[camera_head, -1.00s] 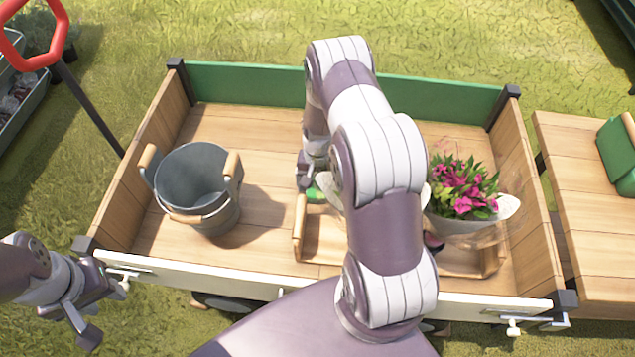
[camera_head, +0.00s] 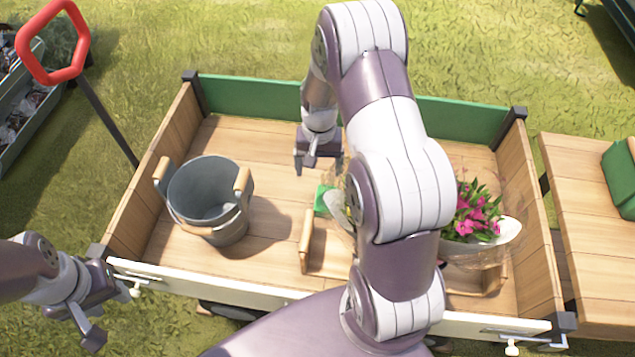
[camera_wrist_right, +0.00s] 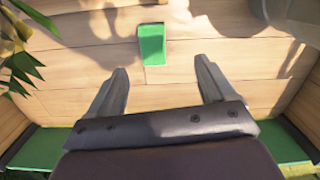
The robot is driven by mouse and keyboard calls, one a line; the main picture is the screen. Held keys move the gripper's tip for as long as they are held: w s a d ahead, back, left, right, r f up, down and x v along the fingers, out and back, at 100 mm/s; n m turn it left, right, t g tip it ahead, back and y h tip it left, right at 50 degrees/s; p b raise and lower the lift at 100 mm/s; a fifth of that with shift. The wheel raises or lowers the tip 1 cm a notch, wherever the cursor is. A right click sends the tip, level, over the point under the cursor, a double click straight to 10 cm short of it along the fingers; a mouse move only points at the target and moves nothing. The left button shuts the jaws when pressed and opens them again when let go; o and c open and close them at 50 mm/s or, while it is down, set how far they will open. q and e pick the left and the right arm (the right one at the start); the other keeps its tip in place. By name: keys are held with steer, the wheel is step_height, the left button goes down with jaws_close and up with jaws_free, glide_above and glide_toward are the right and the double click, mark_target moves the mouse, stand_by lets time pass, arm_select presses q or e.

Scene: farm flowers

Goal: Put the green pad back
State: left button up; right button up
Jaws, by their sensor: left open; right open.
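The green pad (camera_head: 323,200) is a small block on the plank floor of the wooden cart (camera_head: 270,140), beside a wooden carrier (camera_head: 306,240). In the right wrist view the green pad (camera_wrist_right: 152,45) lies beyond my fingertips, with nothing touching it. My right gripper (camera_head: 318,168) is open and empty, raised above and behind the pad. Its two fingers (camera_wrist_right: 160,85) stand apart in the wrist view. My left gripper (camera_head: 112,314) is open and empty outside the cart's near left corner. My right arm hides part of the carrier.
A grey bucket (camera_head: 207,205) with wooden handles stands left in the cart. Pink flowers in a wrapped bouquet (camera_head: 475,222) are at the right, beside my right arm. The green back wall (camera_head: 250,97) and wooden sides bound the cart. The floor between bucket and carrier is clear.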

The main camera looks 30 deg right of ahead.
steer(key=s+a+r+n+t, duration=0.1)
steer(key=s+a+r+n, duration=0.3)
steer(key=a+r, duration=0.3)
steer(key=shift+s+a+r+h, duration=0.3)
steer(key=shift+s+r, duration=0.2)
steer(key=shift+s, duration=0.2)
steer(key=shift+o, duration=0.5)
steer(key=s+a+r+n+t, duration=0.1)
steer(key=s+a+r+n, duration=0.1)
steer(key=s, duration=0.3)
steer(key=shift+s+a+r, duration=0.15)
steer(key=shift+a+r, duration=0.1)
steer(key=shift+a, duration=0.25)
steer(key=m+p, duration=0.7)
glide_above(325, 198)
steer(key=s+a, duration=0.1)
step_height(325, 198, down, 14)
steer(key=r, duration=0.1)
steer(key=shift+h, duration=0.4)
steer(key=f+b, duration=0.1)
steer(key=f, duration=0.3)
steer(key=f+b, duration=0.1)
steer(key=f, duration=0.3)
steer(key=w+d+f+b, duration=0.1)
steer(key=f, duration=0.4)
steer(key=shift+f, duration=0.1)
steer(key=shift+s, duration=0.1)
steer(key=c, duration=1.2)
